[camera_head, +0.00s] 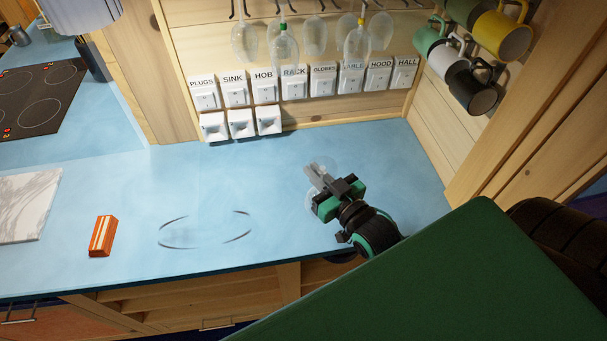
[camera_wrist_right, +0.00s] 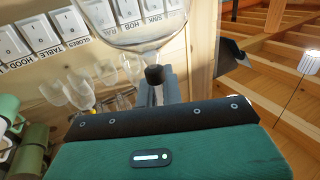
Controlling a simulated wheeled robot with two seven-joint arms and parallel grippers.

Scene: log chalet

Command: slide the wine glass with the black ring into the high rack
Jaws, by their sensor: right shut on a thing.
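The wine glass with the black ring (camera_wrist_right: 155,74) is held by my right gripper (camera_head: 317,179). In the right wrist view its clear bowl (camera_wrist_right: 135,28) fills the top, and the stem runs down between the fingers. In the head view the glass (camera_head: 324,164) is faint, partly hidden by the gripper, above the blue counter. The high rack (camera_head: 322,5) is cut off at the top edge of the head view, with several clear glasses hanging under it, one with a green ring (camera_head: 283,27) and one with a yellow ring (camera_head: 361,21). The gripper is well below the rack. My left gripper is out of view.
Labelled switches (camera_head: 294,86) line the back wall below the hanging glasses. Several mugs (camera_head: 472,88) hang at the right. The counter's middle is mostly clear.

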